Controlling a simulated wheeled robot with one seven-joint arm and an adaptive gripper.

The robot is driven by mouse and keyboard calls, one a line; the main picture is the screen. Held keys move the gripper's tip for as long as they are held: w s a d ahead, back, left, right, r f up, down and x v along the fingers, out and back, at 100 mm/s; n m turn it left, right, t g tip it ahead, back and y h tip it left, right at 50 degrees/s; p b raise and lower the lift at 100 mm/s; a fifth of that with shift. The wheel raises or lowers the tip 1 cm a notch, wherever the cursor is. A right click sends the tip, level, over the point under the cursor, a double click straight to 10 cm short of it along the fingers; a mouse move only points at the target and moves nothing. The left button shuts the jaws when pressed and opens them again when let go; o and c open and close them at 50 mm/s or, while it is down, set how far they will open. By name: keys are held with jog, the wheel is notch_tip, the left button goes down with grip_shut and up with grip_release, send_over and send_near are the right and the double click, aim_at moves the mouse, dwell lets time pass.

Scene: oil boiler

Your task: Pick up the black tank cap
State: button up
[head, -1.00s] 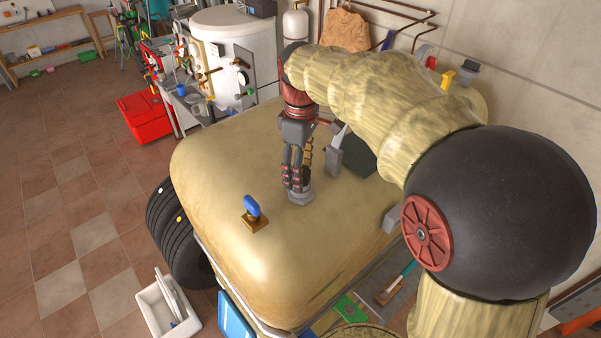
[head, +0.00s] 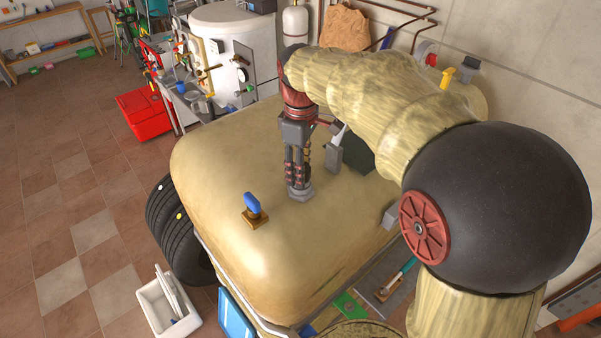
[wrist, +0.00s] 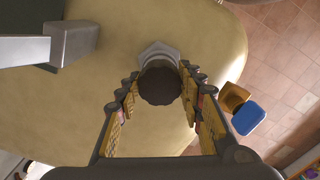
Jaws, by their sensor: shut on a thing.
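The black tank cap (wrist: 160,86) is a dark round knob between my fingers in the wrist view. It sits at a grey hexagonal collar (wrist: 158,54) on top of the large beige tank (head: 215,165). My gripper (head: 298,184) points down at the collar in the head view, with its fingers closed in on the cap from both sides. In the head view the fingers hide the cap. I cannot tell whether the cap is clear of the collar.
A blue-handled valve (head: 252,205) on a brass base stands on the tank close by; it also shows in the wrist view (wrist: 248,118). A grey block (wrist: 72,42) with a pipe is on the other side. A white bin (head: 166,304) stands on the floor.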

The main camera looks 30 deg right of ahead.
jog(key=c, duration=0.3)
jog(key=shift+r, duration=0.1)
